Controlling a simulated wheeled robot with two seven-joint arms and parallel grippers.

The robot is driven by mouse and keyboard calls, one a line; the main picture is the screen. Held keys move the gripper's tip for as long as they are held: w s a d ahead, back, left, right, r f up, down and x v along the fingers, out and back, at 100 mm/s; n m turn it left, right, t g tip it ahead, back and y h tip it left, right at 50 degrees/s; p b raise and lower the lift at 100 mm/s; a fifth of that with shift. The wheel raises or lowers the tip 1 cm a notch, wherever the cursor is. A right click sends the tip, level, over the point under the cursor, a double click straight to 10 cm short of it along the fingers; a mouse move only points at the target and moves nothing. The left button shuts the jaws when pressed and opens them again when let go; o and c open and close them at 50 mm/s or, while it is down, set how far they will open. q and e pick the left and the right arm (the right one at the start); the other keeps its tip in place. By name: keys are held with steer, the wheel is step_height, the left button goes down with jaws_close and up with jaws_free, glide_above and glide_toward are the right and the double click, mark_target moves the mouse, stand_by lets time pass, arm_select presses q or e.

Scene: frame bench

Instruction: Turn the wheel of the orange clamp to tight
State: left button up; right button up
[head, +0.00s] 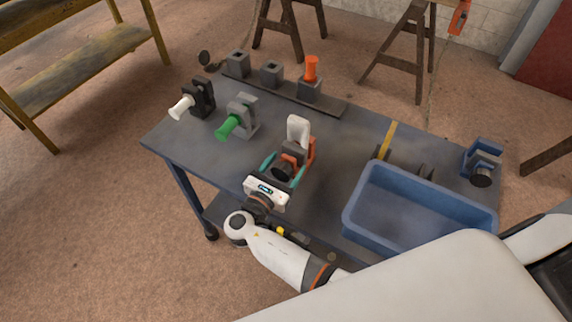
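The orange clamp (310,151) stands near the middle of the table, with a white piece (298,130) upright at its top. Its dark wheel (283,171) faces my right gripper (283,170). The teal fingers of that gripper are apart, one on each side of the wheel. I cannot tell whether they press on it or only surround it. The gripper's body and fingers partly hide the wheel and the lower part of the clamp. How tight the clamp is does not show. My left gripper is not in view.
A blue bin (420,208) stands right of the clamp. A blue clamp (483,152) is at the table's right end. A black holder (203,93) with a white handle and a grey holder with a green handle (229,127) stand left. A block rack (285,93) lines the back.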

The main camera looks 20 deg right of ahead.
steer(key=c, duration=0.9)
steer(key=shift+m, duration=0.7)
steer(key=o, duration=1)
steer(key=shift+d, duration=0.1)
steer(key=shift+c, duration=0.2)
